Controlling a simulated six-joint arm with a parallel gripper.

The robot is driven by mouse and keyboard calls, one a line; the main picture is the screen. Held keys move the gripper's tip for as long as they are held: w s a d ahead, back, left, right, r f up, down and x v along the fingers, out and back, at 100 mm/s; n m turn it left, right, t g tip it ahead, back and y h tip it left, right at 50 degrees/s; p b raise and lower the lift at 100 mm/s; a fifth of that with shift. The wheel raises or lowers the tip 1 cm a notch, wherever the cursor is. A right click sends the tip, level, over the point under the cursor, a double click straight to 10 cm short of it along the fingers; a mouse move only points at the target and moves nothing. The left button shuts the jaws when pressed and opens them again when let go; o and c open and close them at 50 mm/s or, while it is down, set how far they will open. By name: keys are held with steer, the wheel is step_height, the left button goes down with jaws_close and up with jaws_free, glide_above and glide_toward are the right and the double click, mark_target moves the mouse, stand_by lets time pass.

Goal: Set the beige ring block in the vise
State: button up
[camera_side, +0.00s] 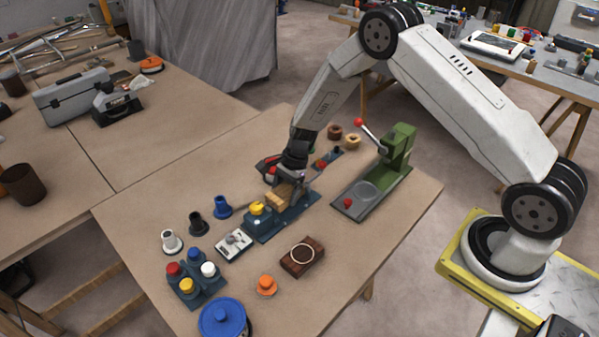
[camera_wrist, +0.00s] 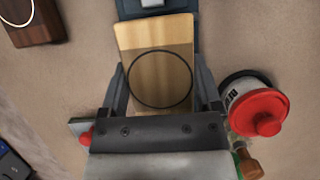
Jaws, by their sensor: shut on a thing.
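The beige ring block (camera_wrist: 157,60), a pale wooden block with a thin black ring on its face, is between the fingers of my gripper (camera_wrist: 163,82) in the wrist view. In the side view my gripper (camera_side: 284,184) is shut on the block (camera_side: 279,196) over the blue-grey vise (camera_side: 263,230), which has a yellow knob. Part of the vise (camera_wrist: 208,12) shows past the block's far end in the wrist view. The block hides the jaw area, so I cannot tell whether it touches the vise.
A dark brown block with a pale ring (camera_side: 302,262) lies in front of the vise. A green press (camera_side: 398,150) with a red-ball lever stands to the right. A red-capped container (camera_wrist: 258,110) is close beside my right finger. Several knobs and bushes lie left; the front table is partly clear.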

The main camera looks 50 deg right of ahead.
mark_target(286, 200)
steer(key=shift+f, duration=1.2)
steer(key=shift+f, duration=0.65)
stand_by(0.9)
steer(key=o, duration=1.1)
steer(key=shift+c, duration=0.2)
steer(key=shift+r, duration=0.1)
steer(key=shift+v, duration=5.4)
steer(key=shift+s+r+n, duration=0.3)
steer(key=shift+r, duration=0.1)
steer(key=s+r+n+t+h, duration=0.1)
steer(key=s+r+n+h, duration=0.1)
steer(key=s+r+n, duration=0.3)
steer(key=s+a+r+n+t+h, duration=0.1)
steer(key=s+r+n, duration=0.5)
steer(key=s+n, duration=0.6)
steer(key=shift+s+a+t+h, duration=0.25)
steer(key=shift+s+h, duration=0.45)
steer(key=shift+s, duration=0.45)
